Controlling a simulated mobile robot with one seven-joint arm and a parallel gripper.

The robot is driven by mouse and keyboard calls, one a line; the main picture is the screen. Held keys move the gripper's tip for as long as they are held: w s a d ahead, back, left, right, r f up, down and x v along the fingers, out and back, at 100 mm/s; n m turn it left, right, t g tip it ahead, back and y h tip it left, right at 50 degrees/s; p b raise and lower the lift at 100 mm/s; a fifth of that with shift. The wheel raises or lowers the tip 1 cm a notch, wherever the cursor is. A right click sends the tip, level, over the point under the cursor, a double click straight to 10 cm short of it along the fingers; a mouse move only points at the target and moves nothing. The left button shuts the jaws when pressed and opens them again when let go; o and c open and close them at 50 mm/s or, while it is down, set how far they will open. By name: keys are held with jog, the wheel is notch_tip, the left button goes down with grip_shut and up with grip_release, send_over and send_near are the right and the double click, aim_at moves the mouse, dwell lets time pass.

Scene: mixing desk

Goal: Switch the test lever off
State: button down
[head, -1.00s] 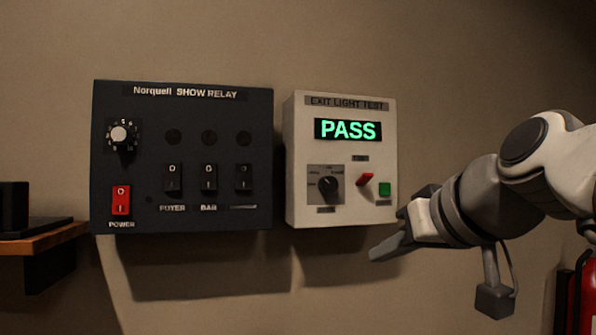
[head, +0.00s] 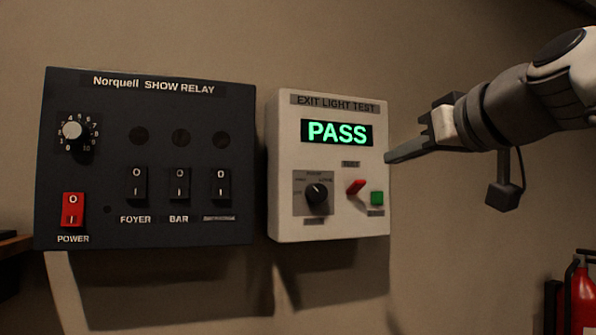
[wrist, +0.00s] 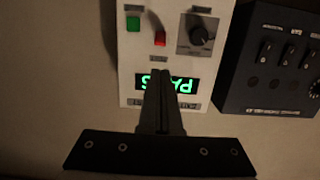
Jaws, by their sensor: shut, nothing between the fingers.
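The red test lever (head: 356,187) sits on the white EXIT LIGHT TEST box (head: 280,225), below the lit green PASS display (head: 337,132). It appears tilted up to the right in the head view. In the wrist view, turned upside down, the lever (wrist: 160,38) is beyond my fingertips. My gripper (head: 388,158) is shut and empty, at the right of the box near the display's height. In the wrist view its fingers (wrist: 160,72) overlap the PASS display and point toward the lever. I see no contact with the lever.
A green button (head: 377,198) is just right of the lever, and a black knob (head: 316,194) is to its left. The black SHOW RELAY box (head: 110,100) with several switches hangs further left. A red fire extinguisher (head: 584,295) stands at the lower right.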

aim_at(357, 186)
jog(key=p+x, duration=0.2)
jog(key=x, duration=0.8)
jog(key=shift+f+b, duration=0.3)
jog(key=shift+b, duration=0.7)
jog(key=shift+r+t, duration=0.1)
jog(key=shift+t, duration=0.2)
